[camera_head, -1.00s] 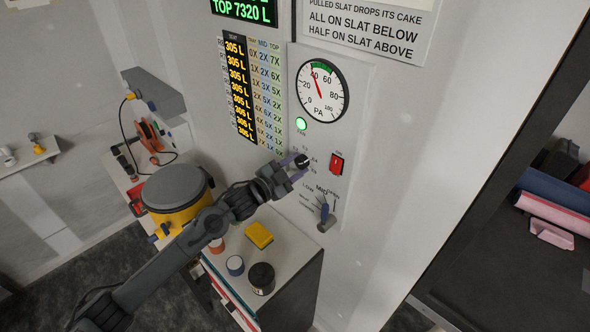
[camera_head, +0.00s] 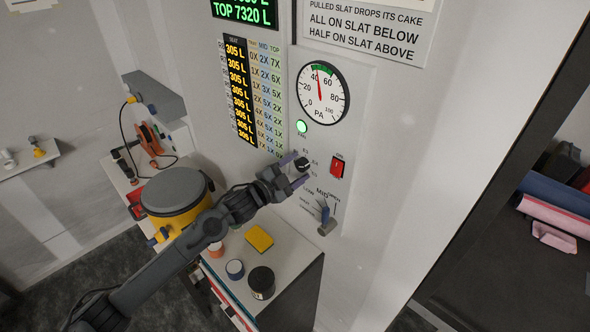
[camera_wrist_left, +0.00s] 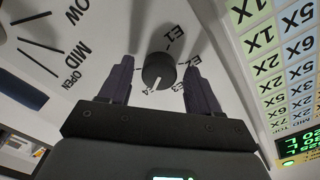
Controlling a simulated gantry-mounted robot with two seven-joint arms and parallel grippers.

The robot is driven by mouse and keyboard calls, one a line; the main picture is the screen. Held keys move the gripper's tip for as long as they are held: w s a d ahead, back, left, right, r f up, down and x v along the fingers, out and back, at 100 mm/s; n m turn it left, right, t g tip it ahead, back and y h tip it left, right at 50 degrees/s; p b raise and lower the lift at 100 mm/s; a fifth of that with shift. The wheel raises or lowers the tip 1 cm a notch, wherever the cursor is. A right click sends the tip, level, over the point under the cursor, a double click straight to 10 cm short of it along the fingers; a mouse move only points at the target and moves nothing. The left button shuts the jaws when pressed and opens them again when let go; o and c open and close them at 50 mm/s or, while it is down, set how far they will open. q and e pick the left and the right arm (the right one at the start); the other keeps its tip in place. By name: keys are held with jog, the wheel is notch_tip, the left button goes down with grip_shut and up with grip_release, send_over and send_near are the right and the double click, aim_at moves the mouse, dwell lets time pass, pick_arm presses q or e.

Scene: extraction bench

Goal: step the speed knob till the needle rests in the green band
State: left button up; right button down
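The black speed knob (camera_head: 302,164) is on the white wall panel, with step labels around it. In the left wrist view the knob (camera_wrist_left: 157,72) has a white pointer mark facing the lower left. My left gripper (camera_head: 299,169) is at the knob. In the left wrist view its dark fingers (camera_wrist_left: 160,62) stand on either side of the knob, open, with gaps showing. The round PA gauge (camera_head: 323,93) has a red needle (camera_head: 319,84) pointing just left of straight up, near the left part of the green band (camera_head: 322,68). My right gripper is not in view.
A red switch (camera_head: 337,167) is right of the knob, and a grey-blue lever (camera_head: 325,214) is below it. A green lamp (camera_head: 301,126) glows above.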

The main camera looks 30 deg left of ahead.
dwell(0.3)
pick_arm(q)
jog(key=shift+s+a, duration=0.1)
jog(key=shift+s, duration=0.1)
jog(key=shift+b+v, duration=0.9)
jog(key=shift+v, duration=4.3)
